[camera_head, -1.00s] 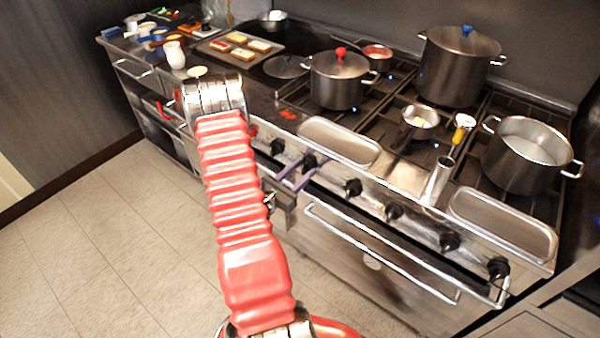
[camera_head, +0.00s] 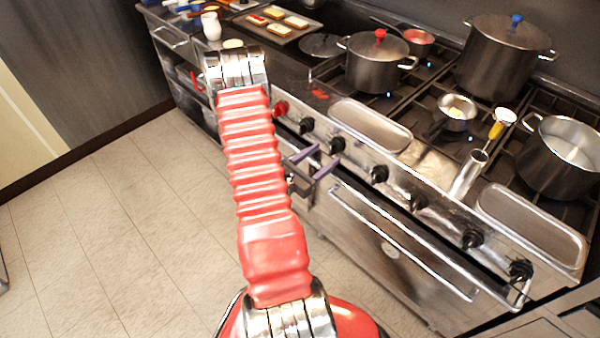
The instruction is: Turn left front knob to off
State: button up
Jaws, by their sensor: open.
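A row of black knobs runs along the steel front of the range. One black knob (camera_head: 337,145) is right by the tips of my gripper. Another black knob (camera_head: 306,125) is to its left, and a red knob (camera_head: 281,108) is farther left. My gripper (camera_head: 328,154) is open, with two purple fingers pointing at the range front. I cannot tell whether the fingers are around the knob or just short of it. My red arm hides part of the counter front. The knobs' pointer marks are too small to read.
A pot with a red-knobbed lid (camera_head: 376,62), a tall pot (camera_head: 503,58), an open pot (camera_head: 562,155) and a small pan (camera_head: 455,112) stand on the range. Steel trays (camera_head: 370,127) line its front edge. An oven handle (camera_head: 400,240) juts out below. The tiled floor (camera_head: 90,220) is clear at left.

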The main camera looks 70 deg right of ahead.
jog(key=v, duration=1)
jog(key=shift+w+a, duration=0.25)
jog(key=shift+f, duration=0.1)
dwell(0.4)
